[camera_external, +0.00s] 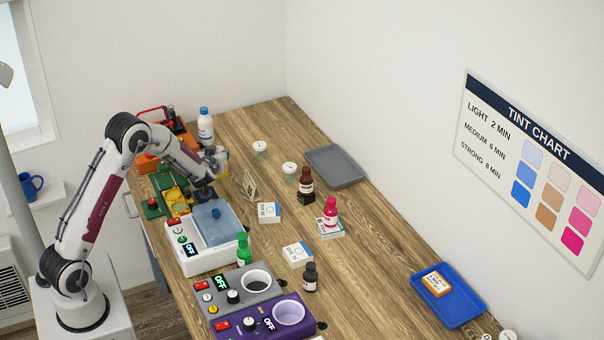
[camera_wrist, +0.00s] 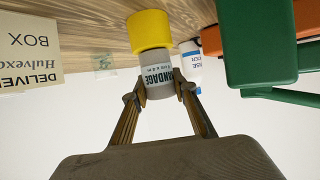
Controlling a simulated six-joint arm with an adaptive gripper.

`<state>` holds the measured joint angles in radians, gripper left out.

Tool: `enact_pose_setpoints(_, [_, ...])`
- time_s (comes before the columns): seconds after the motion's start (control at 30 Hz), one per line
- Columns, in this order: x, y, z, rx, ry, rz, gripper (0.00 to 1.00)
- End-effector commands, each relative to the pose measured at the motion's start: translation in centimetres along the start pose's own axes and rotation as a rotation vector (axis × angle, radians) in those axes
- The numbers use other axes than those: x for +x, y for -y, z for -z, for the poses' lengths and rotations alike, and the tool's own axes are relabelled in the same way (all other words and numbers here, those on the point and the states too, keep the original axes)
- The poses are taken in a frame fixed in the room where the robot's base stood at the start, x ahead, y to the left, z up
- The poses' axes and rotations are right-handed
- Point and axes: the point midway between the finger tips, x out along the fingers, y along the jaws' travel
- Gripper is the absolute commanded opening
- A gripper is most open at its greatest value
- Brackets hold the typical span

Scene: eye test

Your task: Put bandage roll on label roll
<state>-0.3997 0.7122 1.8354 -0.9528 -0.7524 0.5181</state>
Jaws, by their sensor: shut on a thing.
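My gripper (camera_wrist: 159,92) is shut on the bandage roll (camera_wrist: 160,78), a pale grey-white cylinder with dark lettering that appears upside down in the wrist view. A wider yellow roll (camera_wrist: 149,31), seemingly the label roll, lies end to end with it on the table side. They touch or nearly touch, slightly off centre; I cannot tell whether the bandage roll rests on it. The gripper partly hides the rolls there.
A white bottle with a blue cap (camera_external: 205,127) and an orange crate (camera_external: 172,140) stand close behind. Green and yellow parts (camera_external: 168,193) and a white bath (camera_external: 210,239) are nearer. A grey tray (camera_external: 335,166) is empty.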

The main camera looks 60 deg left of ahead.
Motion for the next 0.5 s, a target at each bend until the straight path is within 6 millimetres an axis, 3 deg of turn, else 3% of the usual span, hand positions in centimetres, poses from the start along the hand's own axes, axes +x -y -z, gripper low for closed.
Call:
enact_pose_setpoints(0.27, [0.1,0.01,-0.23,0.0,0.0,0.0,0.12])
enact_pose_setpoints(0.3, [0.12,0.01,-0.28,0.0,0.0,0.0,0.29])
enact_pose_setpoints(0.37, [0.11,0.01,-0.25,0.0,0.0,0.0,0.44])
enact_pose_setpoints(0.5, [0.1,0.0,-0.24,0.0,0.0,0.0,0.44])
